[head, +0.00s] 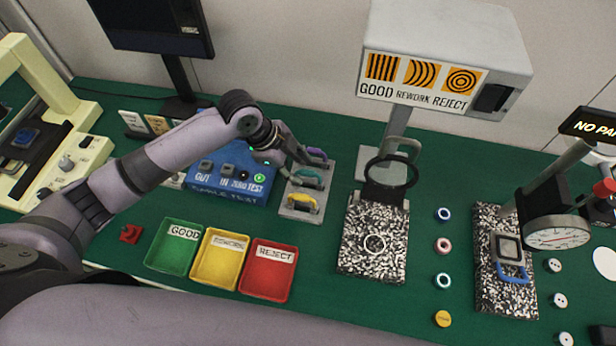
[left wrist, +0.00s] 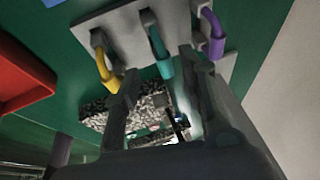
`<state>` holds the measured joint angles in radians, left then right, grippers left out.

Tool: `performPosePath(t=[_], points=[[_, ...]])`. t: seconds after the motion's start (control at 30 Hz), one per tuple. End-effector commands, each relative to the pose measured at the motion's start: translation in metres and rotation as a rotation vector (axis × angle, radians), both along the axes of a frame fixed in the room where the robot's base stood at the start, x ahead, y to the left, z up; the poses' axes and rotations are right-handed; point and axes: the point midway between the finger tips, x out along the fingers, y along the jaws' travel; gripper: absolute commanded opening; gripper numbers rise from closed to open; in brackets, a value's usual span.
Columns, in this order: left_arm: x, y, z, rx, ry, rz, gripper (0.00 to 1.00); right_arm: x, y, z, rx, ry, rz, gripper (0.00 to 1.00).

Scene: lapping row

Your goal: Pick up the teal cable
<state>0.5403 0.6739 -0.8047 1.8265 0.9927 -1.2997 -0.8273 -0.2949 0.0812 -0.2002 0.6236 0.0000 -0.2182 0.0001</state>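The teal cable (head: 308,178) is a short curved piece on a grey plate (head: 298,214), between a yellow cable (head: 302,201) and a purple cable (head: 317,154). My left gripper (head: 300,160) is over the plate by the teal cable and partly hides it. In the left wrist view the teal cable (left wrist: 160,58) shows in the gap between my two spread fingers (left wrist: 160,88). The yellow cable (left wrist: 104,68) is by the left finger and the purple cable (left wrist: 213,35) by the right. I cannot tell whether a finger touches any cable. My right gripper is out of view.
A blue test box (head: 228,178) stands left of the plate. Green (head: 165,255), yellow (head: 215,268) and red (head: 264,276) trays lie in front. A speckled block (head: 372,250) with a magnifier (head: 392,172) stands to the right. Small rings lie beyond it.

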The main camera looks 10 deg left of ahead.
Motion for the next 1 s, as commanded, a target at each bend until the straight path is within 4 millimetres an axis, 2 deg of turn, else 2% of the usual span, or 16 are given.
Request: performPosePath(t=[0.3,0.6,1.0], points=[[0.012,-0.019,-0.036,0.0,0.004,0.001,0.38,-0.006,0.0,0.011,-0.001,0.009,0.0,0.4],[0.014,-0.021,-0.042,0.001,0.0,0.0,0.38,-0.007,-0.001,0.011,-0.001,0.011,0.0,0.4],[0.013,-0.021,-0.042,0.001,0.0,0.0,0.12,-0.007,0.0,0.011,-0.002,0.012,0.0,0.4]])
